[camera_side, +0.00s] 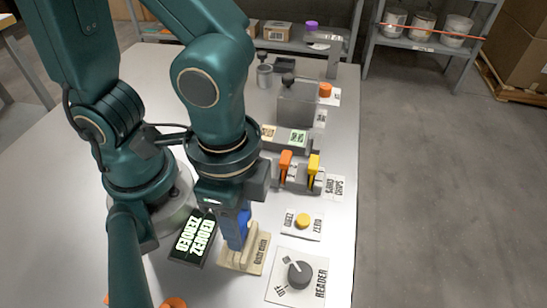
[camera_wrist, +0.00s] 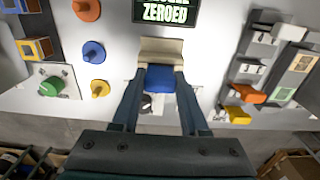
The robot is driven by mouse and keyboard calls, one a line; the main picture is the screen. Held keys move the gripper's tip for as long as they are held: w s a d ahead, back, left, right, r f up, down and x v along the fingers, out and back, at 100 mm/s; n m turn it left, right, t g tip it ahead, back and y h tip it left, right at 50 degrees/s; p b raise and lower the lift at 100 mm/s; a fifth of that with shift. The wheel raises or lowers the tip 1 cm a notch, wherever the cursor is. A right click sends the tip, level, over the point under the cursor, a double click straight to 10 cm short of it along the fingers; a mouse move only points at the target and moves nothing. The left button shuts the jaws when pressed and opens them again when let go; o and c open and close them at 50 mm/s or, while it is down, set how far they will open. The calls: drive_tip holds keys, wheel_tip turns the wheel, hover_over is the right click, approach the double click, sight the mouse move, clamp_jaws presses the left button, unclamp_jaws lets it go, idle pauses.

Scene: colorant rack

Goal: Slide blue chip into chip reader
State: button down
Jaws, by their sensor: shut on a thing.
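The blue chip (camera_side: 236,228) is upright in my gripper (camera_side: 236,207), which points down and is shut on it. In the wrist view the blue chip (camera_wrist: 160,78) sits between the two fingertips (camera_wrist: 158,84). A beige block (camera_side: 240,258), which looks like the chip reader, stands directly below. The chip's lower end meets or overlaps the block in the side view; I cannot tell how deep it is in any slot. In the wrist view the block (camera_wrist: 161,47) lies just beyond the chip. The dark display (camera_side: 192,240) beside it shows "ZEROED" in green.
A dial plate marked READER (camera_side: 297,277) lies right of the block. A yellow button (camera_side: 303,220) is behind it. Orange (camera_side: 286,161) and yellow (camera_side: 314,165) chips stand in a rack farther back. The table's right edge is close to these things.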

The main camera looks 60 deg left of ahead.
drive_tip(key=shift+f, duration=1.25)
drive_tip(key=shift+r, duration=0.2)
drive_tip(key=shift+r, duration=1.3)
